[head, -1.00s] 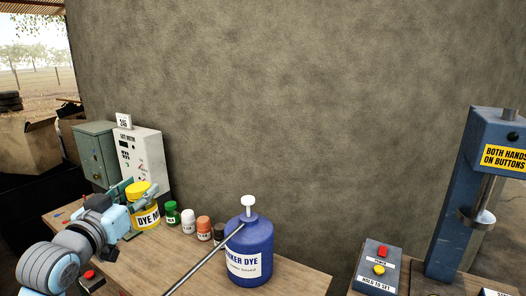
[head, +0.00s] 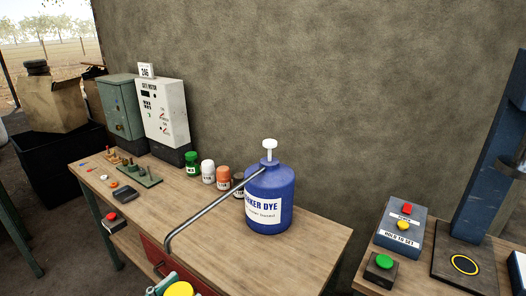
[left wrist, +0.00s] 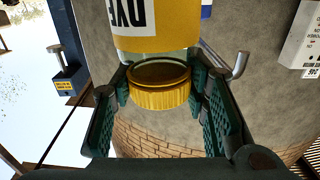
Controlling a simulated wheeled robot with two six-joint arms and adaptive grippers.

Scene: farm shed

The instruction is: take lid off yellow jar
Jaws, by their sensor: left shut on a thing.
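The yellow jar (left wrist: 163,32) shows in the left wrist view with its DYE label and clear glass near the neck. In the head view the lid (head: 180,289) shows at the bottom edge beside part of my left gripper (head: 166,286). The rest of the jar is cut off there. My right gripper is in neither view.
A blue dye bottle with a pump (head: 270,205) and long spout stands on the wooden bench (head: 225,262). Small dye jars (head: 208,171) stand behind it. A gate motor box (head: 164,115) is at the back left. A press (head: 487,160) and button box (head: 402,229) are at right.

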